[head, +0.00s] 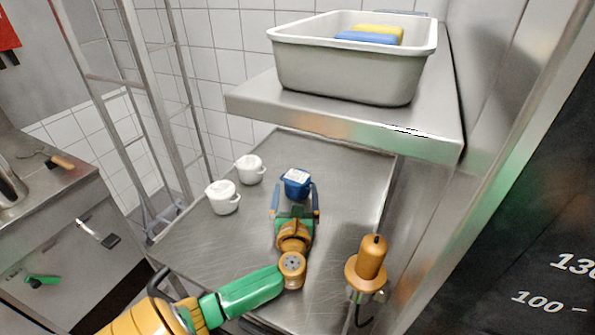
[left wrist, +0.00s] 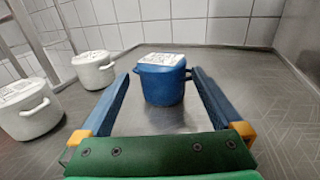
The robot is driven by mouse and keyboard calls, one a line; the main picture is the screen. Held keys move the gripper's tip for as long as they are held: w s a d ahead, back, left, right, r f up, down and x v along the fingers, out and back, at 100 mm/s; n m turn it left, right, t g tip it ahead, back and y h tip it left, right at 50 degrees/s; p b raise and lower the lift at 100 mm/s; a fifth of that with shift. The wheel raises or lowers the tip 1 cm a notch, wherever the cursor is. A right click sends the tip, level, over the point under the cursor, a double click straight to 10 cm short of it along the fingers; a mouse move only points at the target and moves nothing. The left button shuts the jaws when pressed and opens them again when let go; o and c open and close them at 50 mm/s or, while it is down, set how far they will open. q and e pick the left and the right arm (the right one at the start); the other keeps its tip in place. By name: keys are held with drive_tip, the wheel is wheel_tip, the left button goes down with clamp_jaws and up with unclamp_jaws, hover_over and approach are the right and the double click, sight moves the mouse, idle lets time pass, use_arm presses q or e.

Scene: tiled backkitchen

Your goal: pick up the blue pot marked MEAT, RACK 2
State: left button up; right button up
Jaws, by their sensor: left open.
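The blue pot (head: 296,184) with a white label on its lid stands upright on the steel table under the shelf. In the left wrist view the blue pot (left wrist: 163,84) is straight ahead, and its label print is too small to read. My left gripper (head: 295,201) is open, with one finger toward each side of the pot. In the left wrist view the fingers of the left gripper (left wrist: 163,98) reach toward the pot, which stands at or just beyond the fingertips. Contact cannot be made out. My right gripper is not in view.
Two white lidded pots, a nearer one (head: 222,197) and a farther one (head: 249,169), stand left of the blue pot. A steel shelf (head: 350,124) carrying a grey bin (head: 345,78) overhangs the table's back right. An orange-handled tool (head: 371,258) is at the right edge.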

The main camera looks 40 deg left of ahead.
sight(297, 169)
use_arm(q)
drive_tip(key=shift+w+a+r+b, duration=0.1)
drive_tip(key=shift+w+a+b, duration=0.1)
drive_tip(key=shift+b, duration=0.1)
drive_tip(key=shift+b+x, duration=1.05)
drive_tip(key=shift+b, duration=0.2)
drive_tip(key=b+x, duration=0.1)
drive_tip(key=x, duration=0.2)
drive_tip(key=shift+d, duration=0.15)
drive_tip(key=shift+w, duration=0.25)
drive_tip(key=shift+s+r, duration=0.1)
drive_tip(key=shift+r, duration=0.05)
drive_tip(key=shift+c, duration=0.4)
drive_tip(key=shift+s, duration=0.1)
drive_tip(key=c, duration=1.3)
